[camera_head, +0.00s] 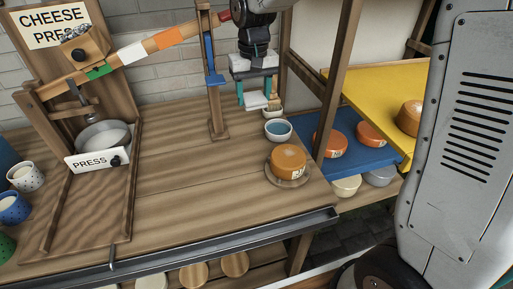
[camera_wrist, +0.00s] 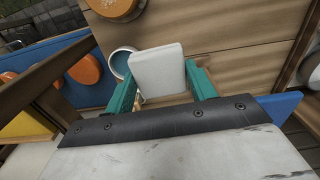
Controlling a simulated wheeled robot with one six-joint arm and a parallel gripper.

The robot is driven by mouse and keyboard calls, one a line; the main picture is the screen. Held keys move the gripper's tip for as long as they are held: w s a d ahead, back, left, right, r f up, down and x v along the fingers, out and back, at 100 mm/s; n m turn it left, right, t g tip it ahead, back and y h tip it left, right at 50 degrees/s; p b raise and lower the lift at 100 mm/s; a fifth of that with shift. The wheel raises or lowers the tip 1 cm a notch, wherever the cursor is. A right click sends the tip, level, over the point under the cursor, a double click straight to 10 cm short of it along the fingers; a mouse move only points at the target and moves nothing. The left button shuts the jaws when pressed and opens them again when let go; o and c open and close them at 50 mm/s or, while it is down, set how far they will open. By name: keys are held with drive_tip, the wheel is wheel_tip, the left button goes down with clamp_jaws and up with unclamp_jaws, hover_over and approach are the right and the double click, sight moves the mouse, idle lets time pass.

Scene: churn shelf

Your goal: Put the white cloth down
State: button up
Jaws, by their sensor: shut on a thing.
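The white cloth (camera_wrist: 158,70) is a small pale folded pad between the two teal fingers of my gripper (camera_wrist: 160,88) in the wrist view. In the head view my gripper (camera_head: 256,96) points down near the back right of the wooden bench, shut on the cloth (camera_head: 256,100). The cloth is close above the bench top or touching it; I cannot tell which. A bowl of blue liquid (camera_head: 278,130) stands just in front of it. A small pale bowl with a brush (camera_head: 273,112) is right beside it, partly hidden.
An orange cheese on a plate (camera_head: 288,162) sits at the bench's front right. A wooden post with a blue piece (camera_head: 214,90) stands left of my gripper. The cheese press (camera_head: 100,135) is at the left. Blue and yellow shelves (camera_head: 375,85) are at the right. The bench middle is clear.

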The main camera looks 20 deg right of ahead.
sight(253, 148)
drive_tip(key=shift+w+a+r, duration=0.15)
drive_tip(key=shift+w+r, duration=0.2)
drive_tip(key=shift+w, duration=0.1)
wheel_tip(253, 148, down, 18)
drive_tip(key=shift+r, duration=0.25)
drive_tip(key=o, duration=1)
drive_tip(key=shift+f, duration=0.15)
